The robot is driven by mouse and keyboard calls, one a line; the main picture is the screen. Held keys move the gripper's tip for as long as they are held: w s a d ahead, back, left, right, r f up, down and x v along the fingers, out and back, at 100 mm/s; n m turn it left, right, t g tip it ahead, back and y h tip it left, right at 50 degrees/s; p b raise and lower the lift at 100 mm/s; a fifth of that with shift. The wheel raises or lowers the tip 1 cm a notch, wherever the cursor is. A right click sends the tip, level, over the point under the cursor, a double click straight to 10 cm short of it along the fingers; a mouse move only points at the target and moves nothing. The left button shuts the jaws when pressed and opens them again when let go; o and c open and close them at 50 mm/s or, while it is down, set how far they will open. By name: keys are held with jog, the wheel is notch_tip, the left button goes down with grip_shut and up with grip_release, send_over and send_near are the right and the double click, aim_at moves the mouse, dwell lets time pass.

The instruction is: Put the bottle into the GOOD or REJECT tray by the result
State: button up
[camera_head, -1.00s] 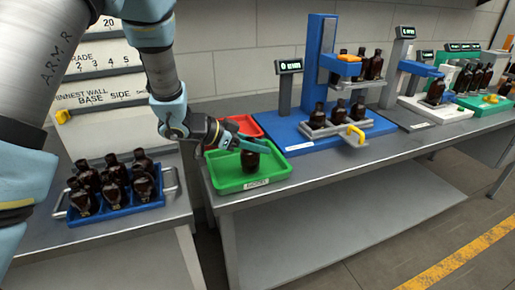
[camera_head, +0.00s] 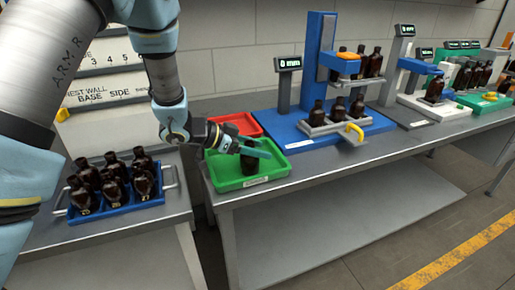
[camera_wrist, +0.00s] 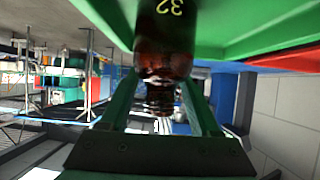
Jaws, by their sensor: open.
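An amber bottle (camera_head: 249,165) stands upright in the green tray (camera_head: 222,180), which has a label on its front rim. My gripper (camera_head: 258,151) is at the bottle's upper part, its fingers reaching in from the left. In the wrist view the bottle (camera_wrist: 165,45), marked 32, lies between the two green fingers (camera_wrist: 160,92), which are apart. Contact cannot be seen clearly. The red tray (camera_head: 243,121) sits just behind the green one, partly hidden by my gripper. It looks empty where it shows.
A blue rack (camera_head: 122,207) with several amber bottles stands on the left table. Right of the trays is a blue gauge station (camera_head: 318,70) reading 0 mm, with bottles in a holder (camera_head: 335,127). More stations with bottles stand farther right.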

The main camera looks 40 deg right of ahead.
jog(key=shift+r, duration=0.2)
jog(key=b+v, duration=0.2)
jog(key=v, duration=1)
jog(key=shift+f, duration=0.15)
